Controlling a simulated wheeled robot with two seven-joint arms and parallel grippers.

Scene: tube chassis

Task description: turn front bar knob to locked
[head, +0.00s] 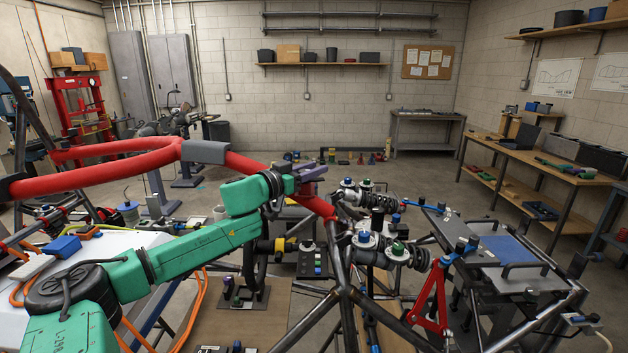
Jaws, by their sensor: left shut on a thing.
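The red front bar (110,165) curves in from the left, passes a dark grey sleeve (205,152) and slopes down to the tube chassis at the centre. My left arm is green and reaches in from the lower left. My left gripper (309,178) is at the right part of the red bar, with purple and dark parts at its tip. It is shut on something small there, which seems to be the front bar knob. The gripper hides most of the knob, so its turn position cannot be made out. My right gripper is not in view.
Dark chassis tubes (345,270) rise close below and right of the gripper. Coil shock absorbers (385,248) with coloured knobs stand just right of it. A grey cart with a blue pad (508,250) is further right. Bare floor (440,180) lies behind.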

